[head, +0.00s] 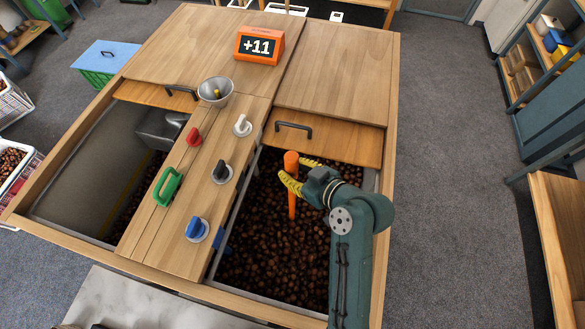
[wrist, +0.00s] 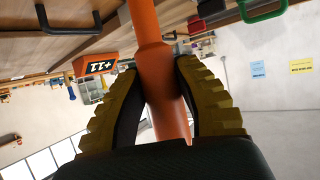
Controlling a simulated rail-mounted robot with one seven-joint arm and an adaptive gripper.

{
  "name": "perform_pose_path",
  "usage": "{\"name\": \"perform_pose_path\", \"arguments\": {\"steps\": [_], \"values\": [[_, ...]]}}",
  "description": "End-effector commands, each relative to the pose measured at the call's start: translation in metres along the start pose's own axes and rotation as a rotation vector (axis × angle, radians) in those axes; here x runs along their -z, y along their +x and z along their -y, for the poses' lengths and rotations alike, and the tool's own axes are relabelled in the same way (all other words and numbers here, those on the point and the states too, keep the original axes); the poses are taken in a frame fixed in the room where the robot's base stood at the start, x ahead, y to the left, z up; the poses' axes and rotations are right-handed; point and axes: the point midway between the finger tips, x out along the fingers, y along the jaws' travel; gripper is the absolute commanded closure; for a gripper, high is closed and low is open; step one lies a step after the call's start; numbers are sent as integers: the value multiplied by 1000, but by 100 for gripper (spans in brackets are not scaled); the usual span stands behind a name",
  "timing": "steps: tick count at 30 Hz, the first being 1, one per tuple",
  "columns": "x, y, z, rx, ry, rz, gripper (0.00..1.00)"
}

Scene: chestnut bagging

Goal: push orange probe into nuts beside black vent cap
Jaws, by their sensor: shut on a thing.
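The orange probe (head: 291,163) stands roughly upright over the right-hand bin of nuts (head: 265,255). My gripper (head: 292,174) is shut on the probe's upper part, its yellow ribbed fingers on either side. The wrist view also shows the probe (wrist: 160,80) between the fingers (wrist: 158,78). The probe's lower end is at the nuts in the head view; I cannot tell whether it touches or enters them. The black vent cap (head: 221,170) sits on the wooden centre strip, left of the probe, with the bin's edge between them.
The centre strip also carries a red knob (head: 194,136), a white cap (head: 242,125), a blue cap (head: 197,229), a green handle (head: 167,187) and a metal funnel (head: 216,91). An orange display (head: 259,45) reads +11. A wooden lid with a handle (head: 294,127) borders the bin's back.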

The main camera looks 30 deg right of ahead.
Motion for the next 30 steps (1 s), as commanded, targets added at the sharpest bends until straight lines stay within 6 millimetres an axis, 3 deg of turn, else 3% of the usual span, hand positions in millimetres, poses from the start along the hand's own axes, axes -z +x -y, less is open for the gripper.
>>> {"name": "perform_pose_path", "arguments": {"steps": [30], "values": [[79, -39, 0, -1, -1, -3, 100]]}}
